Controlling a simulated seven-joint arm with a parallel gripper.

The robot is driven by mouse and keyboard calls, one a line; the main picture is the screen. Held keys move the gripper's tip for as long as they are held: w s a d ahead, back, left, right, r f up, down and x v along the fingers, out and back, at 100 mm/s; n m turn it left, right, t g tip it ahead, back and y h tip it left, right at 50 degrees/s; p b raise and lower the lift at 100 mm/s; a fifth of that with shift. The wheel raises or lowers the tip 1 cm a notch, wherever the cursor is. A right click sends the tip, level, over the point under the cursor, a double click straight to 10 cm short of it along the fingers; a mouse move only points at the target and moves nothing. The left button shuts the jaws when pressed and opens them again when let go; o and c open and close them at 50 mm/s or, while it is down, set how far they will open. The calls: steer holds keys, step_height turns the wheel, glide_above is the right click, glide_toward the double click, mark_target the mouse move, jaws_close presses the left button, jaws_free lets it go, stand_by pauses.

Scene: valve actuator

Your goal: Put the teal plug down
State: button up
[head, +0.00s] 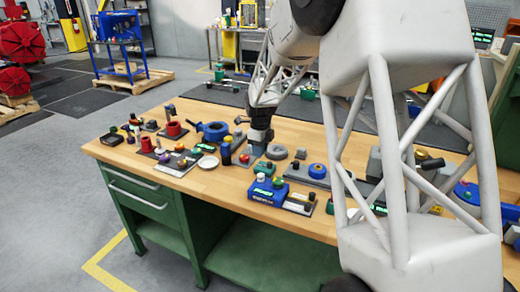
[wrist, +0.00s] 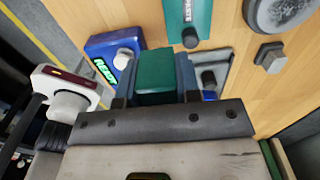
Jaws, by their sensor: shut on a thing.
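The teal plug (wrist: 157,72) shows as a block between the two fingers of my gripper (wrist: 158,88) in the wrist view. The fingers are shut on its sides. In the head view my gripper (head: 258,140) is over the middle of the wooden bench; the plug cannot be made out there. Its lower end is hidden, so I cannot tell whether it touches anything. A grey plate with a dark and blue part (wrist: 210,85) shows right beside the fingers in the wrist view.
A blue box with a lit label (wrist: 105,62), a teal labelled plate (wrist: 188,15), a grey ring (wrist: 280,12) and a grey hex piece (wrist: 270,57) surround my gripper. The wooden bench (head: 222,262) holds many close-set parts. A white dish (head: 208,162) stands left of my gripper.

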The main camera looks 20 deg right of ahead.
steer(key=shift+w+a+r, duration=0.1)
stand_by(0.4)
steer(key=shift+w+a+r+n, duration=1.5)
steer(key=shift+w+a+n, duration=1.35)
steer(key=shift+n, duration=2.6)
steer(key=shift+w+a+r+n, duration=1.45)
steer(key=shift+w+a+n, duration=1.4)
steer(key=shift+n, duration=2.6)
steer(key=w+a+f+m, duration=0.1)
steer(key=a+f+m, duration=0.1)
steer(key=m, duration=0.9)
steer(key=w+a+f+m, duration=0.2)
steer(key=a+m, duration=0.1)
steer(key=m, duration=0.7)
steer(key=shift+a+m, duration=0.3)
steer(key=shift+m, duration=0.1)
